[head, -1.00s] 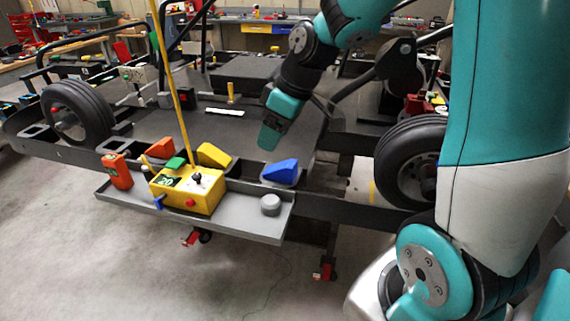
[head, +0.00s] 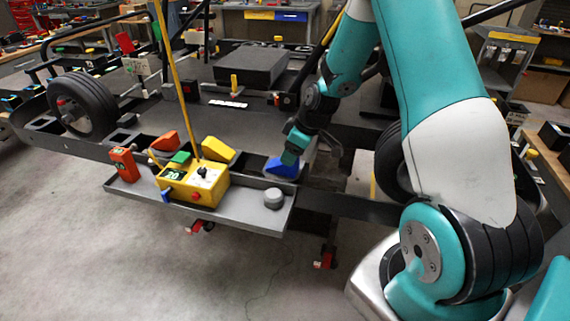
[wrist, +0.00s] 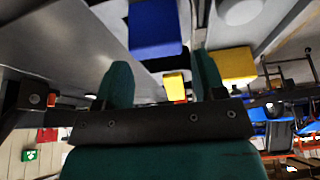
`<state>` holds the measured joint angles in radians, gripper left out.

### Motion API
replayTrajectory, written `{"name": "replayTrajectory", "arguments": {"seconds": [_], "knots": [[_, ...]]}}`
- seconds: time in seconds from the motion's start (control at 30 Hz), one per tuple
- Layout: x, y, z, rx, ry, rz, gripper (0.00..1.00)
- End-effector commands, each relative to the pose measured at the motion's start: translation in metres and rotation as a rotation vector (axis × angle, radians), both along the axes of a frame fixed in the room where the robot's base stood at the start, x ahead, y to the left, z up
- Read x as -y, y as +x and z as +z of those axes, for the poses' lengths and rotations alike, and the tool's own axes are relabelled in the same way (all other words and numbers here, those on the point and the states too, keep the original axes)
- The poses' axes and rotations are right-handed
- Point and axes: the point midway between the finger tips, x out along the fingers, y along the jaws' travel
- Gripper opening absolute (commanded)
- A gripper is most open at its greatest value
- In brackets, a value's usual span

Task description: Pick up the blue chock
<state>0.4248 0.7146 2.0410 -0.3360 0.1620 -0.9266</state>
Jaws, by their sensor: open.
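The blue chock (head: 281,169) sits at the right end of the row of chocks, at the near edge of the kart stand. It also shows in the wrist view (wrist: 155,28), ahead of the gap between my two fingers. My gripper (head: 288,157) is open and reaches down at the chock, partly covering it in the head view. In the wrist view my gripper (wrist: 160,64) shows its fingers apart with nothing held between them. I cannot tell whether a finger touches the chock.
A yellow chock (head: 218,149) and an orange chock (head: 165,141) sit left of the blue one. The grey tray (head: 240,219) in front carries a yellow control box (head: 207,186), an orange radio (head: 124,164) and a grey round piece (head: 273,198). A wheel (head: 392,165) stands to the right.

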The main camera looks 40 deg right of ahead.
Motion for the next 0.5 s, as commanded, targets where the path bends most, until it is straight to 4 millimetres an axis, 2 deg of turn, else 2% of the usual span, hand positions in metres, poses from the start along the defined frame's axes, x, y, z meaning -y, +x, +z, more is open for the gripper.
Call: {"name": "replayTrajectory", "arguments": {"seconds": [0.33,0.5], "knots": [[-0.009,0.014,-0.038,-0.003,0.001,0.001,0.64],[-0.010,0.017,-0.048,0.000,0.000,-0.001,0.64]]}}
